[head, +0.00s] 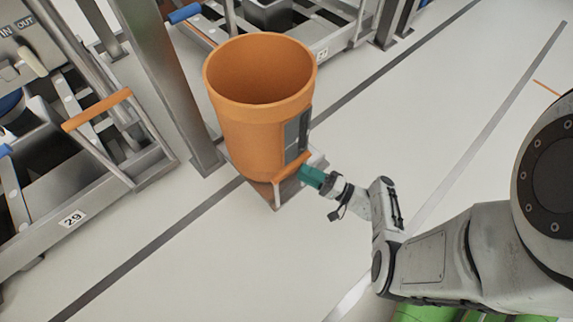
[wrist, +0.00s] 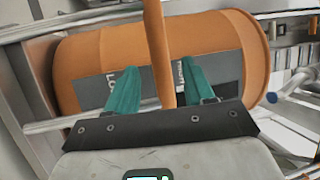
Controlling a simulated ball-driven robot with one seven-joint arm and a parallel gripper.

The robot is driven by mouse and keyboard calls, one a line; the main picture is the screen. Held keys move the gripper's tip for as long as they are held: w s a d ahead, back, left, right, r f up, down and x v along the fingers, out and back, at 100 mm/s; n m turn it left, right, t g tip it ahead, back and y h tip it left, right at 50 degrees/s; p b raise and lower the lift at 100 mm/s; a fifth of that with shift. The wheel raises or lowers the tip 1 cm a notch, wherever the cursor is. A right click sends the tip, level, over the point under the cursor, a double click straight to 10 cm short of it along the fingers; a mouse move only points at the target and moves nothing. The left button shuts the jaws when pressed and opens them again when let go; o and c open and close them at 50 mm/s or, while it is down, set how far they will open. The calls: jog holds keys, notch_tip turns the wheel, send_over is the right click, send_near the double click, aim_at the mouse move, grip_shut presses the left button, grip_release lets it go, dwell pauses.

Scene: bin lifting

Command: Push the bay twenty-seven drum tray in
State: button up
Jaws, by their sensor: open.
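An orange open-topped drum (head: 260,130) stands upright on a metal drum tray (head: 270,192) that sticks out into the aisle. The drum looks empty. An orange handle bar (head: 291,172) is at the tray's front. My gripper (head: 312,176) has teal fingers and is at this handle. In the wrist view my gripper (wrist: 157,75) is open, with the handle bar (wrist: 158,55) running between its two fingers. Whether a finger touches the bar is unclear. The drum's dark label (wrist: 105,90) shows behind the fingers. Most of the tray is hidden by the drum.
A number plate 27 (head: 322,54) is on the rack behind the drum. A steel post (head: 165,85) stands left of the drum. Bay 29 (head: 72,218) is at the left, with its own orange handle (head: 97,110). The floor (head: 400,120) to the right is clear.

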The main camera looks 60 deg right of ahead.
jog(key=x, duration=0.7)
jog(key=shift+b, duration=0.35)
jog(key=shift+w, duration=0.15)
grip_shut()
